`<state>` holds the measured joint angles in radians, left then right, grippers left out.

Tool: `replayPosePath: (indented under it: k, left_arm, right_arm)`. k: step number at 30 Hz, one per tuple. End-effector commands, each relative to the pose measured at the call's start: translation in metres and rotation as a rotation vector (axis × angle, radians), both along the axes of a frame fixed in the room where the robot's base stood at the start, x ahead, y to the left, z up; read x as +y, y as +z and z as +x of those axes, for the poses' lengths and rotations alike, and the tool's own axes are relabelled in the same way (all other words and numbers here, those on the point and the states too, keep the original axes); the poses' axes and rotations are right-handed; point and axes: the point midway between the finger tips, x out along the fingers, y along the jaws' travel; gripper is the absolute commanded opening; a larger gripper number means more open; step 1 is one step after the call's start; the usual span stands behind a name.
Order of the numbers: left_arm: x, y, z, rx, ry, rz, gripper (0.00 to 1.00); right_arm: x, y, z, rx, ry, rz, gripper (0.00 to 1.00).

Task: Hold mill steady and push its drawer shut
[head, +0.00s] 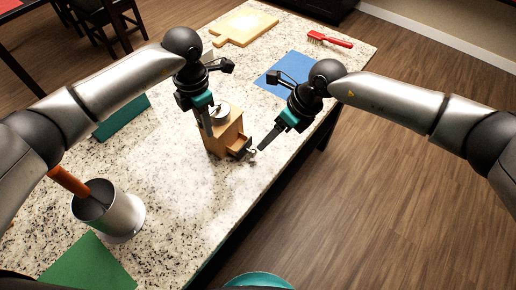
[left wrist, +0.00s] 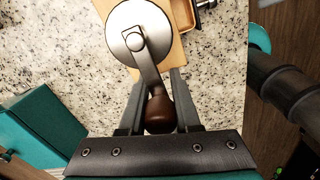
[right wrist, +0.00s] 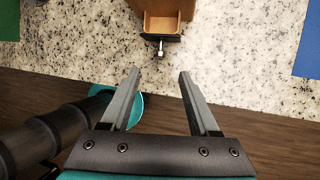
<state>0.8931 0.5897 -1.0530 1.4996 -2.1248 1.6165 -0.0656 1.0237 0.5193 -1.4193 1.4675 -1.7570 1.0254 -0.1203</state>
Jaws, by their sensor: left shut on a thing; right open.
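The wooden mill (head: 219,140) stands upright on the granite counter near its front edge, with a round metal top (left wrist: 138,32) and a crank. Its drawer (head: 238,148) is pulled partly out, facing my right gripper; the drawer and its small metal knob (right wrist: 160,48) show in the right wrist view. My left gripper (left wrist: 160,100) is shut on the crank's brown handle knob (left wrist: 160,112) from above. My right gripper (head: 262,146) is open and empty, just in front of the drawer knob. In the right wrist view its fingers (right wrist: 157,75) straddle the knob's line, apart from it.
A steel pot (head: 110,212) with an orange-handled tool and a green mat (head: 88,264) lie left. A teal block (head: 122,118), cutting board (head: 240,26), blue mat (head: 284,70) and red brush (head: 330,39) lie farther back. The counter edge runs close by the mill.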

Motion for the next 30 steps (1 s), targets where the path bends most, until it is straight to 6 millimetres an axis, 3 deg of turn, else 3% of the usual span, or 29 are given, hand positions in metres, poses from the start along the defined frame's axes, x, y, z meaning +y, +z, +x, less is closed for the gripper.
replayPosePath:
  k: [6, 12, 27, 30]
  left_arm:
    - [0.000, 0.001, 0.001, -0.002, 0.000, -0.001, 0.00]
    - [0.000, 0.001, 0.001, -0.002, 0.000, -0.001, 0.00]
    - [0.000, 0.001, 0.001, -0.002, 0.000, -0.001, 0.00]
    - [0.000, 0.001, 0.001, -0.002, 0.000, -0.001, 0.00]
  right_arm:
    - [0.019, -0.038, 0.000, 0.004, -0.002, 0.000, 0.62]
    - [0.028, -0.059, 0.001, 0.003, -0.001, 0.000, 0.62]
    - [0.033, -0.070, 0.001, 0.002, -0.001, 0.000, 0.62]
    - [0.033, -0.069, 0.002, 0.002, -0.001, 0.000, 0.52]
